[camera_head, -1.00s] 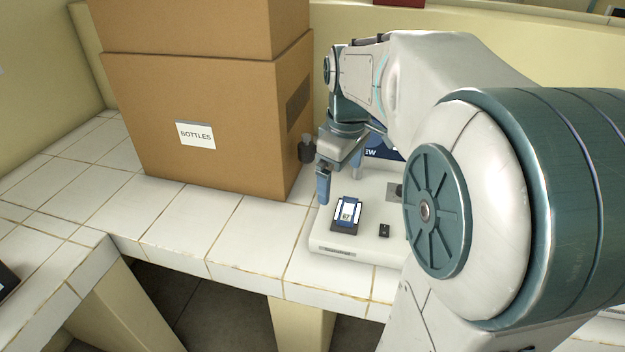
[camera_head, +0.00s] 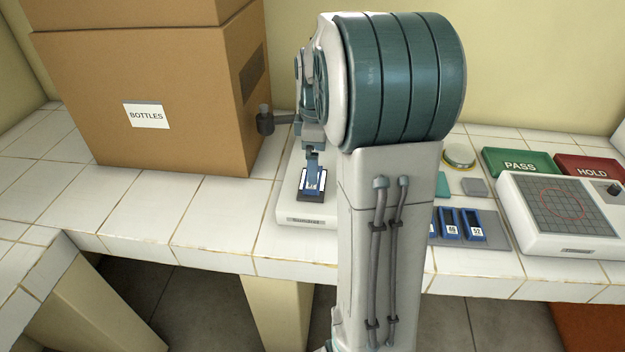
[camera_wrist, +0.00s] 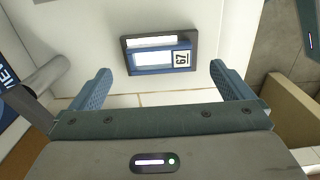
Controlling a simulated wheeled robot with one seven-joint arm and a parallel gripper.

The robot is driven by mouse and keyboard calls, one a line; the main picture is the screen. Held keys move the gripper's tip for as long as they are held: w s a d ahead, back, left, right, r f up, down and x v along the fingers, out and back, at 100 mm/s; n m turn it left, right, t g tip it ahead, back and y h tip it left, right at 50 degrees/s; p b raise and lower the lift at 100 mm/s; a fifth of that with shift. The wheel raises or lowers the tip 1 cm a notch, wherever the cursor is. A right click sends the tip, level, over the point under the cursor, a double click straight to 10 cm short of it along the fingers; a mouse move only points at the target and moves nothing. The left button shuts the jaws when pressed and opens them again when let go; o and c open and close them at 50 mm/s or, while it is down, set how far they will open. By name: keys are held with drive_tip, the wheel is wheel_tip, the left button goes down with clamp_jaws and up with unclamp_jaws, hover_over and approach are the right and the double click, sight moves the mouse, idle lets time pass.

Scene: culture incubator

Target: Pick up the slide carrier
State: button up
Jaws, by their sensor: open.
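The slide carrier (camera_head: 313,184) is a small blue and white piece with a dark end, lying on the white instrument base (camera_head: 304,219) in the head view. In the wrist view the slide carrier (camera_wrist: 160,58) lies flat, blue with a white label numbered 67, in a dark frame. My gripper (camera_wrist: 165,82) is open, with its two blue fingers apart and the carrier between and just beyond their tips. My gripper (camera_head: 313,165) is over the carrier in the head view, where my arm hides part of it. I cannot tell its exact height above the carrier.
A large cardboard box (camera_head: 160,85) labelled BOTTLES stands left. To the right are several blue carriers (camera_head: 475,225), a green PASS tray (camera_head: 521,163), a red HOLD tray (camera_head: 592,169) and a white gridded device (camera_head: 570,215). The counter's front edge is close to the instrument base.

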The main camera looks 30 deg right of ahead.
drive_tip(key=f, duration=0.5)
drive_tip(key=shift+w+a+f, duration=0.1)
drive_tip(key=shift+w+a, duration=0.1)
drive_tip(key=shift+a, duration=0.05)
drive_tip(key=c, duration=1)
drive_tip(key=shift+c, duration=0.2)
